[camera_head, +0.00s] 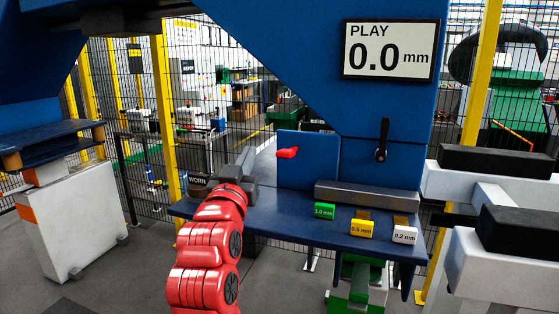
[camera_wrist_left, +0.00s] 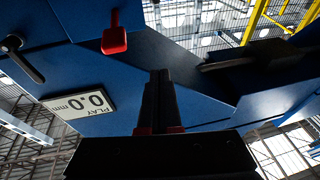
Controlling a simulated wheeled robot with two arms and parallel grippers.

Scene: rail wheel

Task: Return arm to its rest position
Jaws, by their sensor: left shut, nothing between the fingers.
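My left arm is red and reaches up from the bottom centre in the head view. Its grey left gripper (camera_head: 247,160) is shut and empty, held in front of the blue machine near the left end of the shelf. In the left wrist view the dark fingers (camera_wrist_left: 156,92) are together with nothing between them. A red handle (camera_head: 287,153) is on the machine's blue panel, to the right of the gripper and apart from it. It also shows in the left wrist view (camera_wrist_left: 114,36). My right gripper is not seen.
The blue shelf (camera_head: 290,222) carries a green 1.0 mm block (camera_head: 324,211), a yellow 0.5 mm block (camera_head: 361,228) and a white 0.2 mm block (camera_head: 404,235). A WORN label (camera_head: 197,181) is at its left end. The display (camera_head: 389,50) reads PLAY 0.0 mm. A black lever (camera_head: 382,140) hangs below.

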